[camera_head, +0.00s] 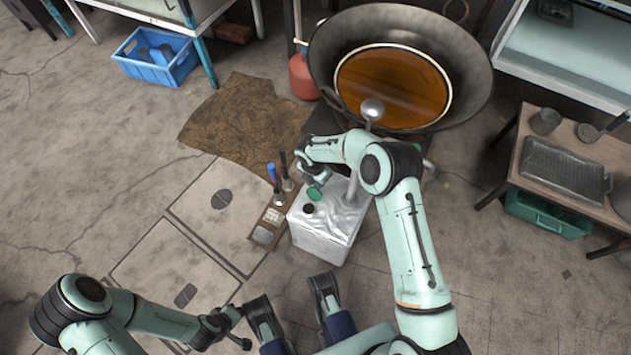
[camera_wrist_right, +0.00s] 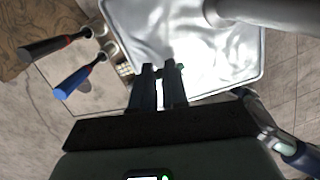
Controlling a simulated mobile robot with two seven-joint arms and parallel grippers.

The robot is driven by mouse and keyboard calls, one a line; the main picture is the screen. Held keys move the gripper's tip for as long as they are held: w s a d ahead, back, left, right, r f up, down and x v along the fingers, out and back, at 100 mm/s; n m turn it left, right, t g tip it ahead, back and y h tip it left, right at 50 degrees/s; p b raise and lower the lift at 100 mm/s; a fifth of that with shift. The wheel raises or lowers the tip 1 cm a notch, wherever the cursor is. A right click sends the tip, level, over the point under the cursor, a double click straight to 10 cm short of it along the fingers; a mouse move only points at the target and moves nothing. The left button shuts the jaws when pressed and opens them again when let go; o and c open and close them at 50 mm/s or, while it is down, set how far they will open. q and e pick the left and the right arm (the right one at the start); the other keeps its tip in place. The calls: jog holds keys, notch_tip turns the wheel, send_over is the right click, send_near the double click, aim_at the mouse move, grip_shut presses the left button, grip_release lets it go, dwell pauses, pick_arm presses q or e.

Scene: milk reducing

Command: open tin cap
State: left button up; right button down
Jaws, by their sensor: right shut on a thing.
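A silver-white square tin (camera_head: 322,238) stands upright on the floor, and its shiny top fills the upper wrist view (camera_wrist_right: 215,55). A dark round opening (camera_head: 308,209) shows in its top. The green cap (camera_head: 314,194) is apart from the opening, just behind it in the head view. My right gripper (camera_head: 311,181) is shut on the cap; in the wrist view its fingertips (camera_wrist_right: 160,68) cover most of it. The cap's exact height above the tin is hard to tell. My left gripper (camera_head: 238,328) is empty at the lower left, its fingers apart.
Behind is a large wok (camera_head: 475,85) of brown liquid with a ladle (camera_head: 372,108). A table (camera_head: 520,165) is at right.

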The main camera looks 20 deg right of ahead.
pick_arm(q)
jog(key=shift+s+f, duration=0.1)
jog(key=shift+s, duration=0.05)
pick_arm(e)
jog(key=shift+w+d+r, duration=0.15)
jog(key=shift+w+d, duration=0.15)
jog(key=shift+w, duration=0.1)
jog(key=c, duration=1.4)
grip_release()
jog(key=shift+c, duration=0.2)
jog(key=shift+s+a, duration=0.1)
jog(key=shift+r, duration=0.2)
pick_arm(q)
jog(key=w+d+r+t+p, duration=0.1)
jog(key=w+r+p, duration=0.2)
jog(key=r, duration=0.2)
jog(key=shift+w+d+r, duration=0.2)
jog(key=shift+w+d, duration=0.05)
pick_arm(e)
notch_tip(320, 180, up, 13)
jog(key=a, duration=0.1)
jog(key=shift+s+a, duration=0.25)
jog(key=shift+s, duration=0.05)
